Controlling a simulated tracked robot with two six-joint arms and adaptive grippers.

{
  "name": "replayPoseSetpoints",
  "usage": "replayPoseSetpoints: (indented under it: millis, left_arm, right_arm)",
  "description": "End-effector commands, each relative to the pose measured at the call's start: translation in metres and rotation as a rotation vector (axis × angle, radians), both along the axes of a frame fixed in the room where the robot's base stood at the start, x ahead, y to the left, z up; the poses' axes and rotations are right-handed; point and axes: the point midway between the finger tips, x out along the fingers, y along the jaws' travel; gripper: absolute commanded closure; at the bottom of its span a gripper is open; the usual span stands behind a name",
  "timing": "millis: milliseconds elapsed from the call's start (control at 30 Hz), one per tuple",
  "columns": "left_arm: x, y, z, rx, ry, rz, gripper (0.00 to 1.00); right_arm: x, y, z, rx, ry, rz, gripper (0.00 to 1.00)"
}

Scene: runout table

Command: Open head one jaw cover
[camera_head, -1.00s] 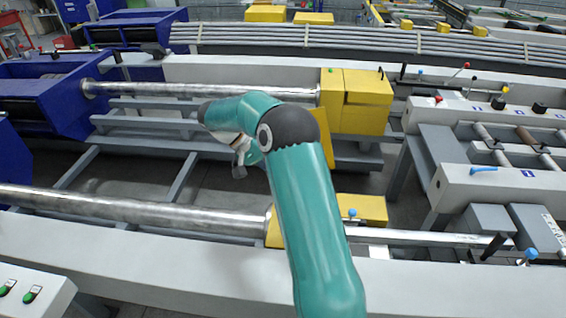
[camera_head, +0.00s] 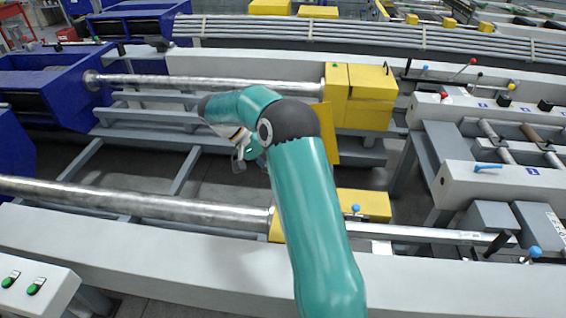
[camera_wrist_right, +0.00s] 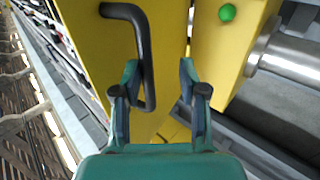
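The yellow jaw cover (camera_wrist_right: 105,50) fills the left of the right wrist view, with a black bar handle (camera_wrist_right: 146,70) on its face. My right gripper (camera_wrist_right: 159,76) is open at the handle's lower end, and the handle's long bar lies between its fingers in the picture. I cannot tell whether they touch it. In the head view, the yellow head (camera_head: 366,98) stands at the end of the far silver bar, with a yellow plate (camera_head: 328,138) hanging in front. My right arm hides the fingers there. My left gripper is not in view.
The far silver bar (camera_head: 210,84) enters the yellow head from the left. A near silver bar (camera_head: 130,204) runs to a lower yellow block (camera_head: 365,203). Grey frame rails (camera_head: 186,172) lie between. A green knob (camera_wrist_right: 227,12) is on the neighbouring yellow part.

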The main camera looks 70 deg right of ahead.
Motion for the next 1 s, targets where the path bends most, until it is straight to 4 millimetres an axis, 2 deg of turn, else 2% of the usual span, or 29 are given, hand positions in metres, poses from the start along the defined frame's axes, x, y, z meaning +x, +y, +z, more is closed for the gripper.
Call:
replayPoseSetpoints:
  millis: [300,500,1000]
  left_arm:
    - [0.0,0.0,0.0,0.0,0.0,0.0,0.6]
    - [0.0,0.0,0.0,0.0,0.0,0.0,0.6]
    - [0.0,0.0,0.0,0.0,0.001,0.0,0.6]
  right_arm:
    - [0.034,0.01,0.031,0.0,-0.005,0.004,0.61]
    - [0.048,0.014,0.045,0.001,-0.002,0.004,0.61]
    - [0.05,0.015,0.05,0.002,-0.001,0.001,0.61]
